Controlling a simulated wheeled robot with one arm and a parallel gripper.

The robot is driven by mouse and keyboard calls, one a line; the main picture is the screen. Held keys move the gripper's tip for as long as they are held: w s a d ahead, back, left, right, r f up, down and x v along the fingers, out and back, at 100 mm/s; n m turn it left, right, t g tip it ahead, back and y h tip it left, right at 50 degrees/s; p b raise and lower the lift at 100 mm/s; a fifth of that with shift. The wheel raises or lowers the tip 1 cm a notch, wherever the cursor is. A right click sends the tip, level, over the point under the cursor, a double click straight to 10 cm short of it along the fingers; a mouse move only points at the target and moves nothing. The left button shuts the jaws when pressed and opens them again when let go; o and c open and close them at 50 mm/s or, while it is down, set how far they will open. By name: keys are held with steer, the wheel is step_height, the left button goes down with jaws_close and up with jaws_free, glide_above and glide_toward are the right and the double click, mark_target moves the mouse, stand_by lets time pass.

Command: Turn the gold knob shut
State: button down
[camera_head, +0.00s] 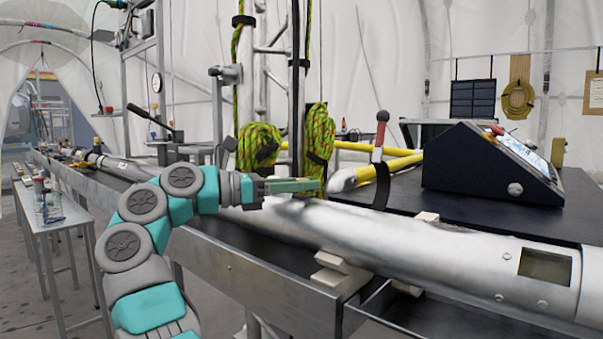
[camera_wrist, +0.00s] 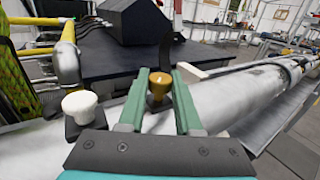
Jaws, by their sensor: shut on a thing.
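The gold knob (camera_wrist: 159,80) shows in the wrist view between the two green fingers of my gripper (camera_wrist: 158,92). It has a rounded gold-brown top and sits on a dark square base on the silver tube (camera_wrist: 235,98). My gripper is shut on the knob, one finger on each side. In the head view my gripper (camera_head: 290,186) reaches over the tube (camera_head: 400,240) from the left, and the knob is hidden there. A white knob (camera_wrist: 79,103) on its own dark base stands left of the gold one in the wrist view.
Behind the tube is a dark bench top (camera_head: 400,202) with a black console (camera_head: 490,165) and yellow pipes (camera_head: 350,147). Coiled green-yellow rope (camera_head: 258,146) hangs close behind my gripper.

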steer(key=shift+m+g+p, duration=0.3)
steer(key=shift+g+p, duration=0.1)
steer(key=shift+p, duration=0.4)
steer(key=c, duration=0.6)
jaws_free()
steer(key=shift+a, duration=0.1)
